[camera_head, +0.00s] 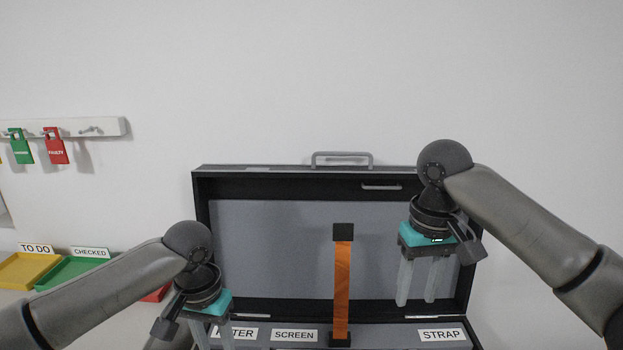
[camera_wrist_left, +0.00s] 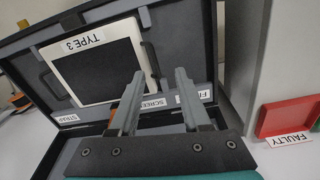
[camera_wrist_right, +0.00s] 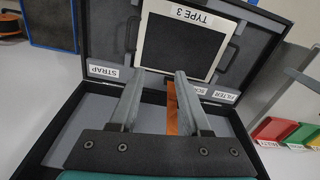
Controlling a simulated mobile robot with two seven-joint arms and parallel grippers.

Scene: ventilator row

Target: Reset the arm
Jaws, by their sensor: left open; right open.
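My right gripper (camera_head: 416,300) is open and empty, pointing down in front of the raised lid at the right of an open black case (camera_head: 470,215). My left gripper (camera_head: 213,342) is at the case's lower left; its fingertips are cut off in the head view. The left wrist view shows its fingers (camera_wrist_left: 160,76) apart with nothing between them. The right wrist view shows the right fingers (camera_wrist_right: 160,76) apart and empty too. An orange strap (camera_head: 342,285) runs upright at the case's middle, between my grippers and touching neither.
A white-framed panel marked TYPE 3 (camera_wrist_right: 207,62) lies in the case in both wrist views. Labels read SCREEN (camera_head: 294,335) and STRAP (camera_head: 441,335). At left are a yellow tray (camera_head: 22,270), a green tray (camera_head: 70,270) and a rail (camera_head: 105,127) with hanging tags.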

